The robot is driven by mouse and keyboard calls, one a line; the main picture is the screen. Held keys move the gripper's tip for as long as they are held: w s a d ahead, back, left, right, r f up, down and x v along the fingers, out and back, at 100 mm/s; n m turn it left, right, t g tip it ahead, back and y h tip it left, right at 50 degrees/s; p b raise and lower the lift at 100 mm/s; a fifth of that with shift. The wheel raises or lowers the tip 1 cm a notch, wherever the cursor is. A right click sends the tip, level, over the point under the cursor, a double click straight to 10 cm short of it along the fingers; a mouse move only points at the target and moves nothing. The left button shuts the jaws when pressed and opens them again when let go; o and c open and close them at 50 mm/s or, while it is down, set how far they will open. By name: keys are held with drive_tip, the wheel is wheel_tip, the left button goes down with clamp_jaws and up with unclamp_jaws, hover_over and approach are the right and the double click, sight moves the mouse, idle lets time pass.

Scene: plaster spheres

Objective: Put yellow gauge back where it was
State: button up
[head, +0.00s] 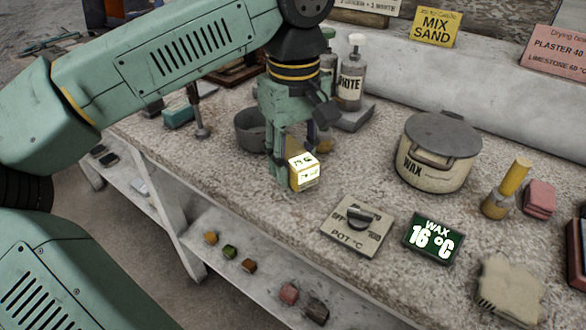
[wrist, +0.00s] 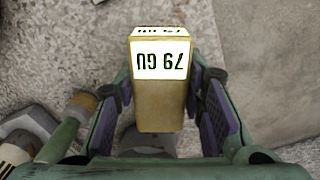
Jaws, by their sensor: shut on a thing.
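The yellow gauge (head: 302,174) is a small yellow block with a bright white label on its end. In the head view it is at the middle of the worktop, low over or touching the surface; I cannot tell which. My gripper (head: 285,172) points down and is shut on it. In the wrist view the gauge (wrist: 161,105) stands between the two dark finger pads of my gripper (wrist: 165,112), its printed label facing the camera upside down. The gripper and arm hide part of the worktop behind.
Several small blocks lie on the lower shelf (head: 218,222).

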sight(293, 150)
drive_tip(key=shift+w+a+f, duration=0.1)
drive_tip(key=shift+w+f, duration=0.05)
drive_tip(key=shift+f, duration=0.75)
drive_tip(key=shift+w+f, duration=0.1)
drive_tip(key=shift+f, duration=0.8)
drive_tip(key=shift+f, duration=0.2)
drive_tip(key=o, duration=1)
wheel_tip(293, 150, up, 12)
drive_tip(key=shift+r, duration=0.25)
